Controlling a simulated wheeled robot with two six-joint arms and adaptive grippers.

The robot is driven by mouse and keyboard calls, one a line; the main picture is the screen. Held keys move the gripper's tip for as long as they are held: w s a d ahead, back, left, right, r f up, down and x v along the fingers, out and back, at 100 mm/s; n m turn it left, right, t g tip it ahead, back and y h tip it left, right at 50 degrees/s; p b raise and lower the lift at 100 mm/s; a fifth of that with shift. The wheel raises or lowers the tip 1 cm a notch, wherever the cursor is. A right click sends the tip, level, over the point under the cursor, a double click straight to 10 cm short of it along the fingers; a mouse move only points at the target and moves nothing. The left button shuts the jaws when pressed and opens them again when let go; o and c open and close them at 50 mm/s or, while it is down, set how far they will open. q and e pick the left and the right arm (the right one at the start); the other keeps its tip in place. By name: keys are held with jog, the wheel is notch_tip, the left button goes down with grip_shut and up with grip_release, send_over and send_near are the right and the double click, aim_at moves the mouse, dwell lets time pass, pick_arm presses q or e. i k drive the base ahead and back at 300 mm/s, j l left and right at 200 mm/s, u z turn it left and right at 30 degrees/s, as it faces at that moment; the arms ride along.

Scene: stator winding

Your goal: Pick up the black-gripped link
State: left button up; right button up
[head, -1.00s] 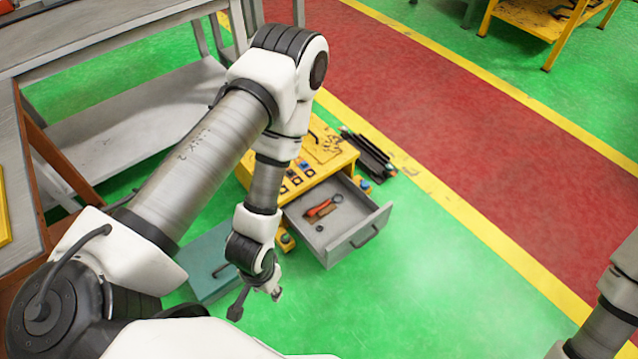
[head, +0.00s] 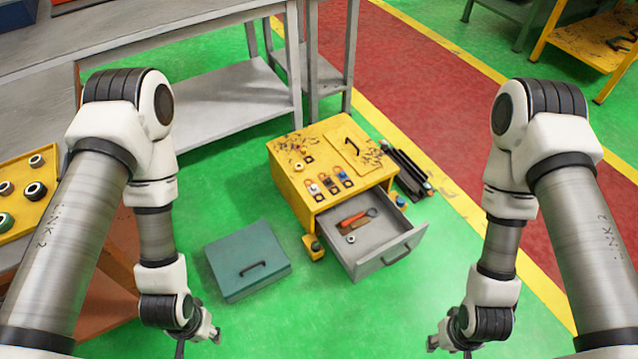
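Several small links with coloured grips stand on dark square pads on top of the yellow cabinet (head: 283,148). One pale-topped link (head: 314,189) is nearest the front left, and an orange-and-blue one (head: 341,175) is behind it. At this size I cannot tell which has a black grip. My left gripper (head: 212,335) hangs low at the bottom left, in front of the teal box and apart from the cabinet. My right gripper (head: 437,342) hangs low at the bottom right, apart from everything. Their fingers are too small to read as open or shut.
The cabinet's grey drawer (head: 368,264) is pulled out, with a red-handled tool (head: 353,219) and a small ring inside. A teal box (head: 228,270) stands on the floor to its left. A yellow tray (head: 28,200) is at left.

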aim_at(328, 182)
jog(key=u, duration=0.2)
jog(key=i+l+u, duration=0.15)
jog(key=l+u, duration=0.15)
jog(key=l, duration=0.3)
jog(key=i+l+u, duration=0.1)
jog(key=l+u, duration=0.2)
jog(key=l, duration=0.3)
jog(key=l+u, duration=0.3)
jog(key=l, duration=0.35)
jog(key=i+l, duration=0.1)
jog(key=l, duration=0.5)
jog(key=i+l, duration=0.15)
jog(key=l, duration=0.4)
jog(key=i+l+u, duration=0.1)
jog(key=l, duration=0.5)
jog(key=i+l, duration=0.1)
jog(key=l, duration=0.5)
jog(key=i+l, duration=0.1)
jog(key=l, duration=0.45)
